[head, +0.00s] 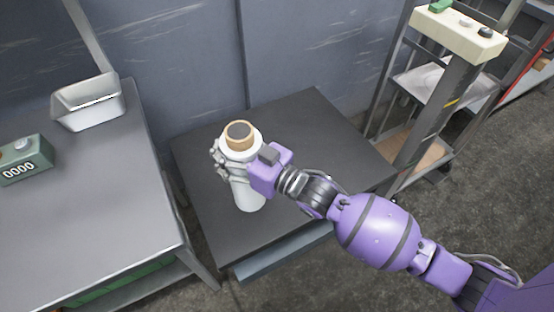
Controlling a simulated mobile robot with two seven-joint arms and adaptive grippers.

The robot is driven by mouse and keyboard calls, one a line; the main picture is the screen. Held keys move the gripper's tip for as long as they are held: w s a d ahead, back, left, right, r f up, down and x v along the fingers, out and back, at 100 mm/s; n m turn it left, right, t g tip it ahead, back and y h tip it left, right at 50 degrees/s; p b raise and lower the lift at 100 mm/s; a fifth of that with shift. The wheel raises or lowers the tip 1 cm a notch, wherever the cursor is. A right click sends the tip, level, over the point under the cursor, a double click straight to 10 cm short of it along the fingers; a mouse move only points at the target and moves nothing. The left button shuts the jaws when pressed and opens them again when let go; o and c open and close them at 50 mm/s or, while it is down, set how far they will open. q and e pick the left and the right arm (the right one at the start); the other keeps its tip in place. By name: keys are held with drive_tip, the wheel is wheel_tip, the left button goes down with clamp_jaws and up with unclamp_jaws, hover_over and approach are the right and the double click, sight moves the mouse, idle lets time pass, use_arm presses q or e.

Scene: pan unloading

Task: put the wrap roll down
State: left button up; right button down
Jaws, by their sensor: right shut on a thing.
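The wrap roll (250,196) is a white cylinder with a tan core end showing at its top. It stands upright over the dark table (310,115) in the middle of the head view. I cannot tell for sure whether its lower end touches the table top. My right gripper (229,160) comes in from the right and is shut around the upper part of the roll. The gripper body hides part of the roll's right side. My left gripper is not in view.
A shelf rack (445,90) stands at the right. The dark table is bare around the roll. A grey wall is behind it.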

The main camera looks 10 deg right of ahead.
wheel_tip(320, 180, down, 10)
drive_tip(key=w+b, duration=0.1)
drive_tip(key=b, duration=0.1)
drive_tip(key=shift+w, duration=0.2)
idle(0.3)
drive_tip(key=c, duration=1.1)
unclamp_jaws()
drive_tip(key=shift+f, duration=0.3)
drive_tip(key=o, duration=0.8)
drive_tip(key=shift+r, duration=0.15)
